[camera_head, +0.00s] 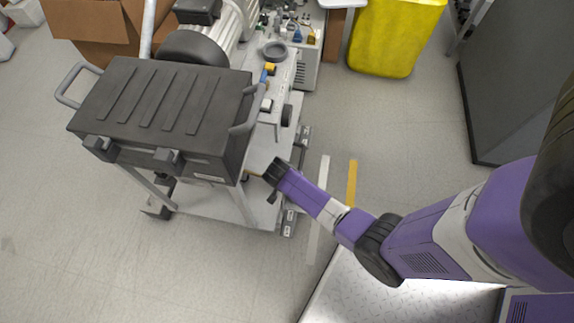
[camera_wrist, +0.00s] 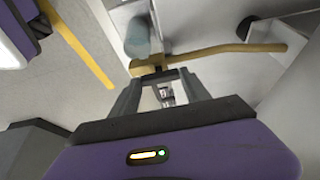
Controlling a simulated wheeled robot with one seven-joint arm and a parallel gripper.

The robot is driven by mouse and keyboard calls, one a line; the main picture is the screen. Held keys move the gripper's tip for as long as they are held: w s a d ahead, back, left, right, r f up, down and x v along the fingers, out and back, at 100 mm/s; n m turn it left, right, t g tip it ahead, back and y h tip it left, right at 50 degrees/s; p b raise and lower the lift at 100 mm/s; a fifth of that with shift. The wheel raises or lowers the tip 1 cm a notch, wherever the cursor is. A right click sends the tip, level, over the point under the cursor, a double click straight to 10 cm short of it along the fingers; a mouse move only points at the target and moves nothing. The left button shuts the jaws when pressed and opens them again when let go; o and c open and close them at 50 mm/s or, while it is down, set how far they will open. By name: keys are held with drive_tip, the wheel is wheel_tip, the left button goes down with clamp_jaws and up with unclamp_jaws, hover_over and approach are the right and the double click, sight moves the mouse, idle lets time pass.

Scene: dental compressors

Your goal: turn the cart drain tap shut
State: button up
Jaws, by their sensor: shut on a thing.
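The cart drain tap has a long yellow lever (camera_wrist: 225,54) in the wrist view. It runs from a thicker yellow end near my fingertips out to the right, where its tip bends. A grey rounded fitting (camera_wrist: 138,38) shows just beyond the thick end. My gripper (camera_wrist: 160,72) is shut on the thick end of the lever, with one finger on each side. In the head view my gripper (camera_head: 270,174) reaches in low at the right side of the cart (camera_head: 205,203). Only a small yellow bit of the tap shows there; the rest is hidden.
A black ribbed case (camera_head: 160,105) with grey handles sits on top of the cart, left of my gripper. Compressor parts stand behind it. A yellow bin (camera_head: 395,35) and a grey cabinet (camera_head: 515,90) are farther back. The floor right of the cart is mostly clear.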

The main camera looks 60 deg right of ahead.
drive_tip(key=o, duration=1.4)
drive_tip(key=shift+p+v, duration=1.6)
drive_tip(key=shift+v, duration=2.3)
drive_tip(key=shift+s, duration=0.1)
